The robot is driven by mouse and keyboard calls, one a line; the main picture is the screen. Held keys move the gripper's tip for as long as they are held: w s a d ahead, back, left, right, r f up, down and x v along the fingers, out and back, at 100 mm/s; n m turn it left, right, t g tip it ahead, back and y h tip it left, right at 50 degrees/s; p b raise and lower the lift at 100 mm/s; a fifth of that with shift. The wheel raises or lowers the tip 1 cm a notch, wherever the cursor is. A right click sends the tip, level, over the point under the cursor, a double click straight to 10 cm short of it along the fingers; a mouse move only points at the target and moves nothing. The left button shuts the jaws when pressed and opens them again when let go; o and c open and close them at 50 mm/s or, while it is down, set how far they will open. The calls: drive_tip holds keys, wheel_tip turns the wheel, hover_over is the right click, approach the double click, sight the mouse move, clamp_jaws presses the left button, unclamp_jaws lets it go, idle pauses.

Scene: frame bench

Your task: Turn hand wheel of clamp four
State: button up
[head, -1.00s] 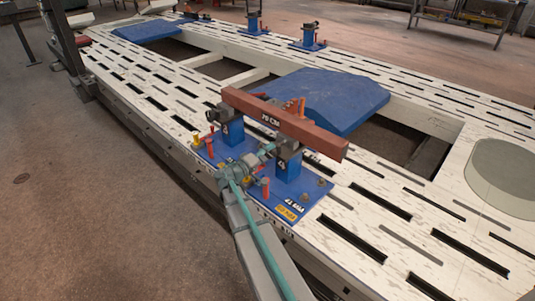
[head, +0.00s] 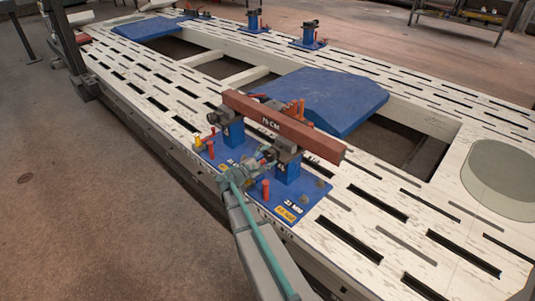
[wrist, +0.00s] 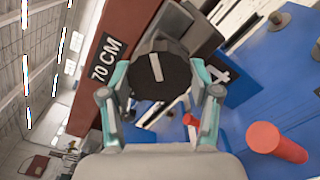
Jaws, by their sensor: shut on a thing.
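In the wrist view, the hand wheel (wrist: 160,78) is a dark, ridged round knob with a pale stripe, nearly upright and tilted slightly left. My gripper (wrist: 162,88) is shut on it, with a teal finger at each side of its rim. In the head view, my gripper (head: 266,160) reaches between the two blue posts of clamp four (head: 287,170), below the red-brown beam. The wheel is mostly hidden there by the fingers. A white 4 marks the post (wrist: 222,72) beside the wheel in the wrist view.
The red-brown beam (head: 318,140), marked 70 CM in the wrist view, lies across both posts close to my gripper. A blue panel (head: 330,98) lies behind.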

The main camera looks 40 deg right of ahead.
drive_tip(key=n+p, duration=0.4)
drive_tip(key=n, duration=0.1)
drive_tip(key=shift+r, duration=0.15)
drive_tip(key=shift+n+p, duration=1.15)
drive_tip(key=shift+n, duration=0.65)
drive_tip(key=shift+f+n, duration=0.2)
drive_tip(key=shift+n, duration=0.1)
drive_tip(key=o, duration=1.2)
drive_tip(key=shift+c, duration=0.2)
drive_tip(key=shift+a, duration=0.1)
drive_tip(key=s+a, duration=0.1)
drive_tip(key=a, duration=1)
drive_tip(key=shift+s+a, duration=0.35)
drive_tip(key=shift+a, duration=0.05)
